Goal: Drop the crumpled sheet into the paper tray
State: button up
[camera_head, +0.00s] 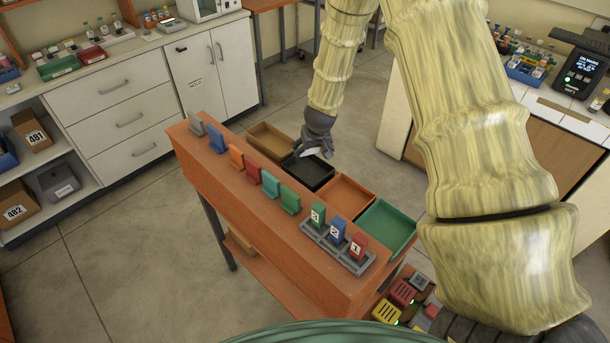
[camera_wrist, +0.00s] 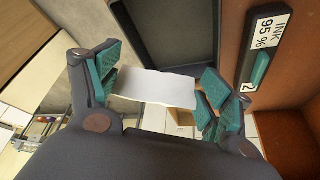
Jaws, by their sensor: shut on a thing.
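My gripper (camera_head: 316,150) hangs over the row of open trays, at the black tray (camera_head: 303,178). In the wrist view its teal-padded fingers (camera_wrist: 155,90) are closed on the white sheet (camera_wrist: 155,88), which spans between them. The sheet looks like a flat strip here, and its crumpling is hard to make out. The dark tray (camera_wrist: 178,40) shows beyond it, with bare floor visible. From left to right the row has a tan tray (camera_head: 270,140), the black tray, an orange tray (camera_head: 346,190) and a green tray (camera_head: 386,228). No tray's paper label is readable.
A black label reading "INK 95 %" (camera_wrist: 264,45) stands beside the dark tray. White cabinets (camera_head: 125,110) line the left; open floor lies between.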

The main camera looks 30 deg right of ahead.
jog(key=shift+w+f, duration=0.1)
jog(key=shift+f, duration=0.15)
jog(key=o, duration=0.7)
jog(key=shift+r, duration=0.15)
jog(key=v, duration=1.2)
